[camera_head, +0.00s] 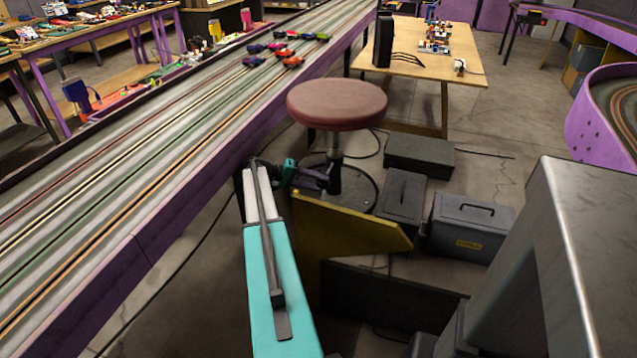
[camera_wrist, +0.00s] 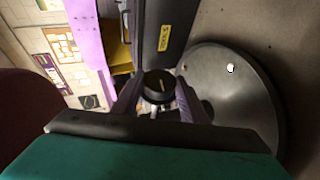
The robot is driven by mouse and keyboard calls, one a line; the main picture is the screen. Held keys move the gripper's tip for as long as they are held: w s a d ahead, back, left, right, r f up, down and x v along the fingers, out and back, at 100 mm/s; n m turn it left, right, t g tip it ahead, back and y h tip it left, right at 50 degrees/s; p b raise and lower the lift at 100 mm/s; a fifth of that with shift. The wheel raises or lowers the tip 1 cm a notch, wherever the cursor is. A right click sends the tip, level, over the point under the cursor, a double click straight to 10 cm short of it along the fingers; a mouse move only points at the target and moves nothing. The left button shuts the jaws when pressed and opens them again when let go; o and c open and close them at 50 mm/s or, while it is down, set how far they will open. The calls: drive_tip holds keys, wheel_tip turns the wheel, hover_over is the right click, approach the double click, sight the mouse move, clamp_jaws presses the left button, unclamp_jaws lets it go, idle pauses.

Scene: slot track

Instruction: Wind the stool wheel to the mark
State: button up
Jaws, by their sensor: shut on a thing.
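The stool has a round dark red seat (camera_head: 337,104) on a thin post above a round grey base, which fills the right of the wrist view (camera_wrist: 250,120). My gripper (camera_head: 322,180) is beside the post below the seat. In the wrist view, its two purple fingers (camera_wrist: 158,104) are shut on the small black round stool wheel (camera_wrist: 158,80). The wheel's face shows a short pale line. I cannot tell which mark the wheel is measured against. In the head view the wheel is largely hidden by the gripper.
A long slot track (camera_head: 150,150) with several toy cars runs along the left, close to my arm. A grey toolbox (camera_head: 470,226), dark boxes and a yellow panel (camera_head: 350,228) stand right of and in front of the stool. A wooden table (camera_head: 420,62) stands behind.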

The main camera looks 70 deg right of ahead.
drive_tip(key=shift+w+a+f+n+g+h, duration=0.1)
drive_tip(key=shift+f+n+g+h, duration=0.1)
drive_tip(key=shift+g, duration=0.3)
drive_tip(key=shift+f+n+g+h, duration=0.1)
drive_tip(key=shift+g+h, duration=0.1)
drive_tip(key=shift+g, duration=0.3)
drive_tip(key=o, duration=1)
drive_tip(key=shift+r, duration=0.1)
drive_tip(key=shift+o, duration=0.2)
